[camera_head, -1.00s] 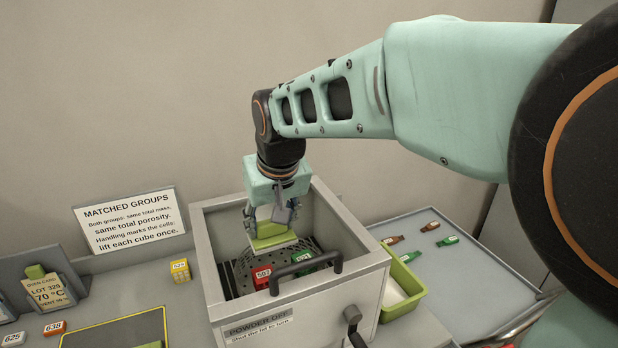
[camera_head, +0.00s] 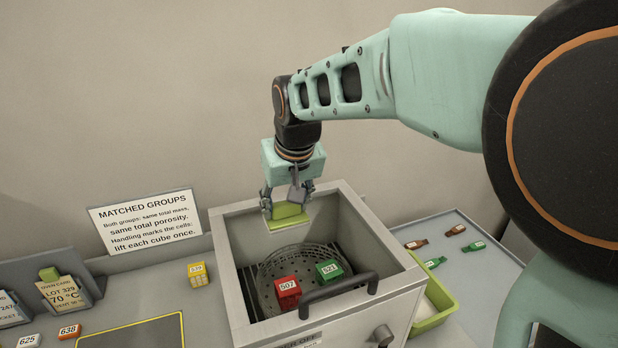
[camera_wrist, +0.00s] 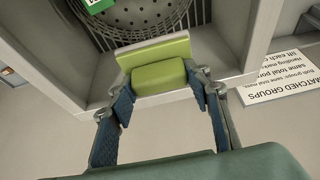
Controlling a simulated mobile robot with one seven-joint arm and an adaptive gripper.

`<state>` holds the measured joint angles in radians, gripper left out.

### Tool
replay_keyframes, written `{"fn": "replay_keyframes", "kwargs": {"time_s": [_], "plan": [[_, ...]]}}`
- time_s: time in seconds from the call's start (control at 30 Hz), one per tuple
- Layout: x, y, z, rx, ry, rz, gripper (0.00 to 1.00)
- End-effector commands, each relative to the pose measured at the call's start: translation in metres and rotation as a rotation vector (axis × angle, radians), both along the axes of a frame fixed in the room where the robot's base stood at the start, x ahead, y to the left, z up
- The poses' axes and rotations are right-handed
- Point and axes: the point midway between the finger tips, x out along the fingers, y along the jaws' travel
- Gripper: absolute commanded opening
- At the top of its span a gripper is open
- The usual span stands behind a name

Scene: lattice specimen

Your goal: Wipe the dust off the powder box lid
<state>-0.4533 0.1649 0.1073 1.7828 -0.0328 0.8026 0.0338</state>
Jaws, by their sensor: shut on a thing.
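The grey powder box (camera_head: 238,285) stands open at the top, with a black bar handle (camera_head: 338,289) along its front edge. I cannot make out a separate lid. Inside is a round perforated tray (camera_head: 308,256) bearing a red cube (camera_head: 287,287) marked 507 and a green cube (camera_head: 329,272). My gripper (camera_head: 287,207) is above the box's back left part, shut on a lime-green block with a paler flat strip (camera_head: 288,217). In the wrist view the block (camera_wrist: 158,77) sits between the fingertips. I cannot tell any dust.
A green bin (camera_head: 432,308) stands against the box's right side. A yellow cube (camera_head: 198,274) and a sign (camera_head: 146,222) are left of the box. A dark mat (camera_head: 135,332) lies at front left.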

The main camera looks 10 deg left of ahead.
Motion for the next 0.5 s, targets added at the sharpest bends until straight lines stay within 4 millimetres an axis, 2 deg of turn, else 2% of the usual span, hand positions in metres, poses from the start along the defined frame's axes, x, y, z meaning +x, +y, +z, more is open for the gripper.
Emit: {"fn": "replay_keyframes", "kwargs": {"time_s": [0.1, 0.17, 0.2, 0.5], "plan": [[0.003, 0.000, 0.000, 0.000, 0.001, -0.001, 0.22], [0.003, -0.001, 0.007, -0.001, 0.001, -0.001, 0.22], [0.005, -0.001, 0.021, 0.002, -0.005, -0.001, 0.22], [0.006, -0.004, 0.045, 0.001, -0.001, -0.003, 0.22]]}}
